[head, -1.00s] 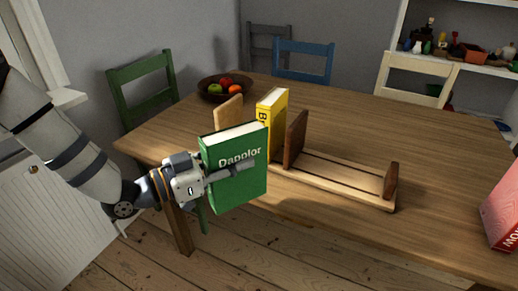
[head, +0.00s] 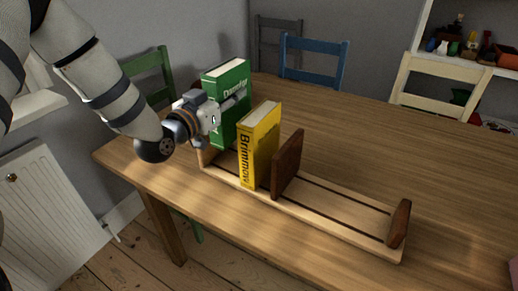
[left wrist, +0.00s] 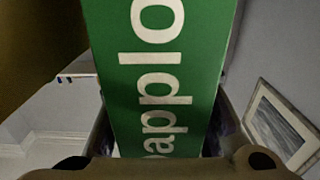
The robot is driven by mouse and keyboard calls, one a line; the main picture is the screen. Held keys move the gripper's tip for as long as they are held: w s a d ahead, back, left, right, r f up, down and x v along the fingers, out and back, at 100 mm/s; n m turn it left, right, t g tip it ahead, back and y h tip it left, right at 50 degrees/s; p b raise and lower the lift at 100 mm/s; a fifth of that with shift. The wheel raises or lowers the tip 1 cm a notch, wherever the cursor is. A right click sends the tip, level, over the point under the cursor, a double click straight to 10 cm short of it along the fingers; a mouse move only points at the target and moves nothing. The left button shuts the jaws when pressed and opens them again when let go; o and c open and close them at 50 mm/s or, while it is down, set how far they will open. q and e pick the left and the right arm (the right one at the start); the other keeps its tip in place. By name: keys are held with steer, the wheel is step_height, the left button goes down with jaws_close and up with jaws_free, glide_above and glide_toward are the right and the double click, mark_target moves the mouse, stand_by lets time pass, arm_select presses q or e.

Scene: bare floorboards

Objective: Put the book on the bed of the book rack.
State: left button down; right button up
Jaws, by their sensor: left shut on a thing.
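My left gripper (head: 226,108) is shut on a green book (head: 232,80) with white lettering. It holds the book upright, at the left end of the book rack (head: 330,228). The green book also fills the middle of the left wrist view (left wrist: 155,75). A yellow book (head: 260,145) stands upright on the rack, just right of the green book, beside a dark brown divider (head: 288,163). The green book's lower edge is partly hidden, so I cannot tell whether it touches the rack. My right gripper is not in view.
The rack stands on a wooden table (head: 390,150). Its bed is empty between the divider and the dark right end piece (head: 398,224). Blue (head: 313,62), green (head: 150,72) and cream (head: 440,85) chairs stand around the table. A white radiator (head: 50,215) is at lower left.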

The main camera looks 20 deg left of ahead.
mark_target(229, 124)
arm_select(q)
steer(key=f, duration=0.2)
steer(key=f+b, duration=0.1)
steer(key=f, duration=0.5)
steer(key=shift+s+a+f+b, duration=0.1)
steer(key=shift+s+f+b, duration=0.1)
steer(key=shift+s+b, duration=0.15)
steer(key=shift+r, duration=0.25)
steer(key=shift+f, duration=0.1)
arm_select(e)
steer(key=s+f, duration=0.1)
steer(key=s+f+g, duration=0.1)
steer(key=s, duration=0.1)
arm_select(q)
steer(key=c, duration=1.5)
jaws_free()
steer(key=shift+f, duration=0.15)
steer(key=shift+o, duration=0.4)
steer(key=shift+r, duration=0.2)
steer(key=s+p, duration=0.1)
steer(key=s, duration=1.1)
steer(key=shift+a+p, duration=0.35)
steer(key=shift+a, duration=0.1)
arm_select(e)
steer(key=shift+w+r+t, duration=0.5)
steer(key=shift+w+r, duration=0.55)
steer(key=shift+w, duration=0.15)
